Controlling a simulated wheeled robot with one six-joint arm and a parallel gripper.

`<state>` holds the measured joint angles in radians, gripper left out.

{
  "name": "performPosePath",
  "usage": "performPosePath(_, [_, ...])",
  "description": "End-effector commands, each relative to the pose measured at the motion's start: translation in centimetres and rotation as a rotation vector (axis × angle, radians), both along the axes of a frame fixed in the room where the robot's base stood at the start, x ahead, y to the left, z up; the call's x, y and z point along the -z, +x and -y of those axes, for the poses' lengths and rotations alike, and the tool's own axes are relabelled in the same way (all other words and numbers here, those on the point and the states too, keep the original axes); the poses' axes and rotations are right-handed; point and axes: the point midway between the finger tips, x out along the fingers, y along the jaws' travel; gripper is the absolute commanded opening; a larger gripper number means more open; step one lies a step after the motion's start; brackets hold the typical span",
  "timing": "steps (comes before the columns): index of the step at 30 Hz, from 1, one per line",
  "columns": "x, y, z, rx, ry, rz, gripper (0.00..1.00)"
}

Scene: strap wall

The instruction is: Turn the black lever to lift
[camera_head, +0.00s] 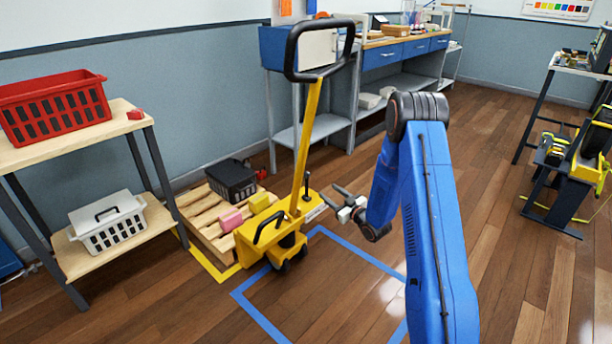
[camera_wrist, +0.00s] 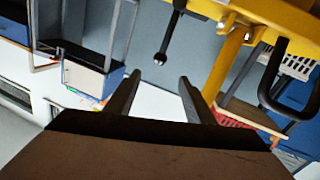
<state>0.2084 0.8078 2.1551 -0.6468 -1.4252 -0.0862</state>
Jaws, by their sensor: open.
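A yellow pallet jack (camera_head: 262,243) with a tall handle stands in the middle of the head view. Its black lever (camera_head: 307,190) is a short, nearly upright rod beside the yellow handle post, at the jack's right side. In the wrist view the lever (camera_wrist: 170,38) hangs from the top of the picture and ends in a round knob. My gripper (camera_head: 329,194) is to the right of the lever, open and empty, with its fingers pointing towards the jack. In the wrist view the knob lies just above the gap between my open fingers (camera_wrist: 160,76), not visibly touched.
Behind is a wooden pallet (camera_head: 190,203) with a black crate (camera_head: 232,180), pink and yellow blocks. A shelf with red (camera_head: 54,104) and white (camera_head: 108,222) baskets stands left.

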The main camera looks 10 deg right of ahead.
Motion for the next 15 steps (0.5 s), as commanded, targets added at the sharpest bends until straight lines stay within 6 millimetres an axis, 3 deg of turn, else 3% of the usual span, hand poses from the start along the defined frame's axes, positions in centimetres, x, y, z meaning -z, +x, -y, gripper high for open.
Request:
performPosePath(7, [0.1,1.7,-0.8,-0.004,0.001,0.004,0.49])
performPosePath(15, [0.1,6.0,-2.9,-0.004,0.001,0.004,0.49])
